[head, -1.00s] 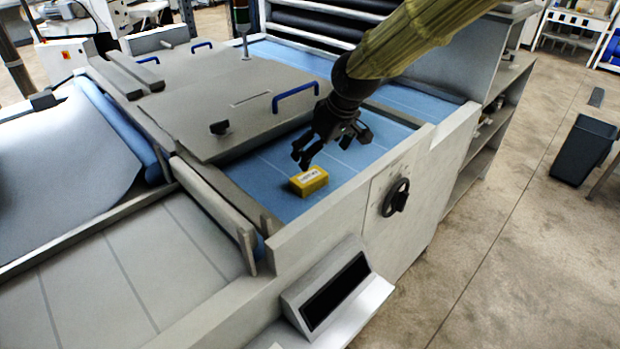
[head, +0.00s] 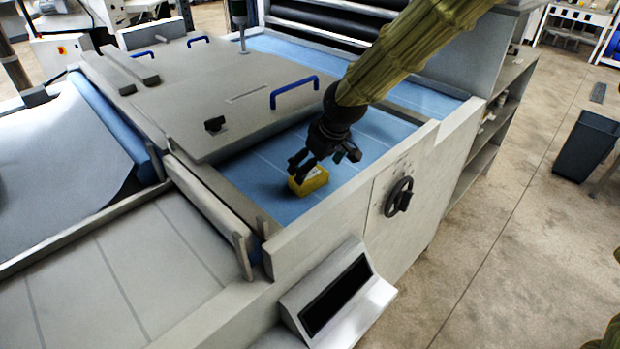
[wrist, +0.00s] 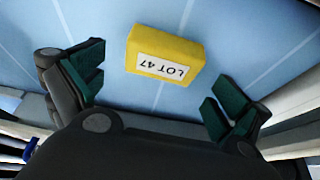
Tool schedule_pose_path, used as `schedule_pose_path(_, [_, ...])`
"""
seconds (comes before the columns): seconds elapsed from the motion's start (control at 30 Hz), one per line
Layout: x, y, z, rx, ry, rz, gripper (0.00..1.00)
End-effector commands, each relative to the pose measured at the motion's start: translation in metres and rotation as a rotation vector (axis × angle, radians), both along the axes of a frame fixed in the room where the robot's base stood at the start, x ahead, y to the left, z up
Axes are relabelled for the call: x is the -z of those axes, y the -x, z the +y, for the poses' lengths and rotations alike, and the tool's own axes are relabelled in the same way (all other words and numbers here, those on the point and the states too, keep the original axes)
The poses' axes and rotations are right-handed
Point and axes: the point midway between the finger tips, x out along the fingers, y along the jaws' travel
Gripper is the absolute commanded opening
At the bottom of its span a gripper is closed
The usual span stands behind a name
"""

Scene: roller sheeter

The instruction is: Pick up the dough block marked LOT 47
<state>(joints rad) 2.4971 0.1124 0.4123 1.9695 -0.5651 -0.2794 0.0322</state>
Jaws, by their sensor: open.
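The yellow dough block (head: 313,183) lies on the blue belt of the machine. In the wrist view the block (wrist: 178,48) shows a white label reading LOT 47, upside down in the picture. My gripper (head: 298,170) is just above the block in the head view and partly covers it. In the wrist view my open gripper (wrist: 158,93) has its green-padded fingers spread wide, with the block beyond the gap between them. Nothing is held.
A grey cover plate with a blue handle (head: 295,90) lies left of my gripper. The machine's pale side wall (head: 345,210) rises in front of the belt, with a black handwheel (head: 398,197) on its outside. Bare blue belt (head: 375,135) lies behind the block.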

Motion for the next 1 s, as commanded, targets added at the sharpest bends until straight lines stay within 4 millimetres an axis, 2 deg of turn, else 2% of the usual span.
schedule_pose_path(0.13, [0.007,-0.002,0.003,0.000,0.001,0.002,1.00])
schedule_pose_path(0.5, [0.041,-0.012,0.014,0.000,0.001,0.000,1.00])
schedule_pose_path(0.87, [0.047,-0.014,0.015,0.001,0.000,-0.001,1.00])
schedule_pose_path(1.0, [0.047,-0.013,0.015,0.001,0.000,-0.001,0.76])
